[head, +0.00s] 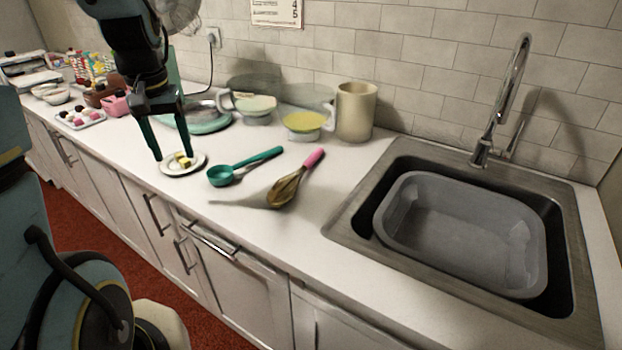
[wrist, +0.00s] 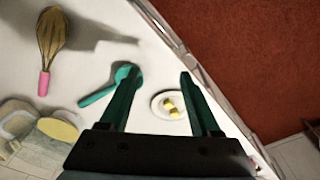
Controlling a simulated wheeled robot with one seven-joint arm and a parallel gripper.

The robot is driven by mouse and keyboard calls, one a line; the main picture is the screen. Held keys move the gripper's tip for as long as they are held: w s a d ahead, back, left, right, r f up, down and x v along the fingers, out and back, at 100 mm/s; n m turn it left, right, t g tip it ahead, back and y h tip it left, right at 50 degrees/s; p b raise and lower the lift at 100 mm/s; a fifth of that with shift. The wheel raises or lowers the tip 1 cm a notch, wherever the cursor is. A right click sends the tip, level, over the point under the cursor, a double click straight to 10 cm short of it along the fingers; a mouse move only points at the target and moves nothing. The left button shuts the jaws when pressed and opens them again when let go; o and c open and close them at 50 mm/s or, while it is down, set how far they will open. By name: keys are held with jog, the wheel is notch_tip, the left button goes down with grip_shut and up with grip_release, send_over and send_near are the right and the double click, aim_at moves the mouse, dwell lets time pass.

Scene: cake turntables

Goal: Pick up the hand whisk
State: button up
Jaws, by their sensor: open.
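The hand whisk (head: 288,188) lies on the white counter with its pink handle pointing away toward the wall and its golden-brown wire head toward the front edge. In the wrist view the whisk (wrist: 52,40) is at the upper left, outside the jaws. My gripper (head: 172,157) is open and empty, left of the whisk, over or near a small white plate (head: 194,168) with yellow pieces. In the wrist view my gripper (wrist: 158,75) has its fingers spread, with the plate showing between them. A teal scoop (head: 222,175) lies between my gripper and the whisk.
Behind the whisk stand a beige canister (head: 355,112) and measuring jugs with yellow contents (head: 303,122). To the right is a sink with a grey tub (head: 460,235). A teal turntable (head: 205,120) is behind my gripper. Counter right of the whisk is clear up to the sink.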

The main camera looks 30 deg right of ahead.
jog(key=w+d+f+m+g+b, duration=0.1)
jog(key=w+d+m+b, duration=0.1)
jog(key=d, duration=0.7)
jog(key=w+d+f+m+b, duration=0.1)
jog(key=w+d+m+b, duration=0.15)
jog(key=d, duration=0.65)
jog(key=m, duration=0.2)
send_over(311, 157)
notch_tip(311, 157, down, 5)
jog(key=shift+b, duration=0.35)
jog(key=shift+f+p, duration=0.95)
jog(key=shift+f, duration=1.7)
jog(key=shift+c, duration=0.3)
grip_shut()
